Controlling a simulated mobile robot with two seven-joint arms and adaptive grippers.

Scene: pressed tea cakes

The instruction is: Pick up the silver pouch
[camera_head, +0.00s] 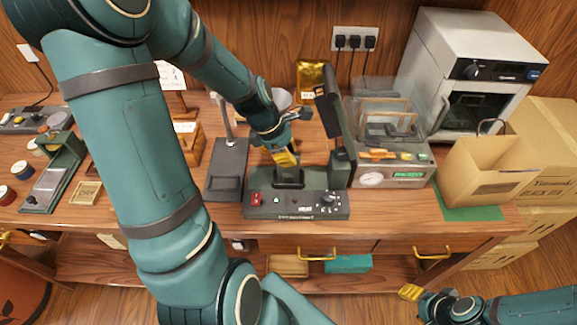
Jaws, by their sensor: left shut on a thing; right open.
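I cannot make out a silver pouch for certain. My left gripper (286,158) points down over the dark machine (275,208) with a red switch and a knob. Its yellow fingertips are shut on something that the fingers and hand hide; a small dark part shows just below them. A pale silvery rounded shape (281,98) shows partly behind my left wrist; I cannot tell what it is. My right gripper (411,292) is open and empty, low in front of the table at the right.
A gold pouch (310,80) stands at the back. The machine's dark upright arm (329,100) rises right of my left gripper. A chamber device (394,172), an open carton (487,172) and a steel oven (468,75) fill the right. A black stand (228,170) is left.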

